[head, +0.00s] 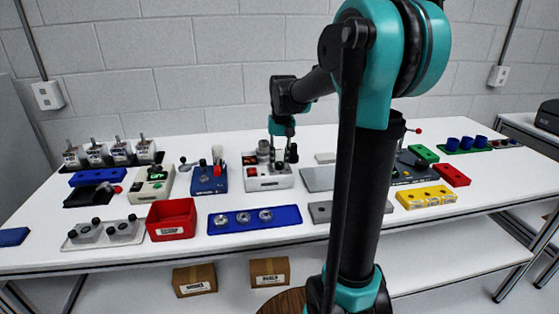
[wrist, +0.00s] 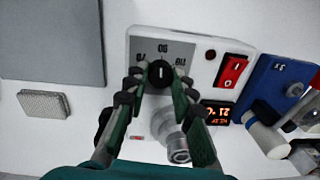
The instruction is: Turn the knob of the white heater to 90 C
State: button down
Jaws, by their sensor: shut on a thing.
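The white heater (head: 268,180) stands mid-table in the head view. In the wrist view the heater (wrist: 148,45) appears upside down, with a grey dial plate (wrist: 178,52) and printed numbers around its black knob (wrist: 160,73). The number at the top, beyond the knob, looks like an inverted 90. The knob bears a small pale mark lying roughly along the up-down line of the picture; its pointing end is unclear. My gripper (wrist: 158,83) is shut on the knob, one finger on each side. In the head view my gripper (head: 284,152) is over the heater.
A metal vessel (wrist: 178,147) is on the heater, close to my fingers. A red switch (wrist: 232,70) and an orange-lit display (wrist: 217,112) are beside the dial. A blue device (head: 209,180) stands left and a grey plate (head: 318,179) right in the head view.

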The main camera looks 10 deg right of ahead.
aim_at(281, 163)
jog(key=shift+m, duration=0.6)
jog(key=c, duration=1.3)
grip_release()
jog(key=shift+o, duration=0.2)
notch_tip(281, 163, up, 12)
jog(key=shift+d, duration=0.25)
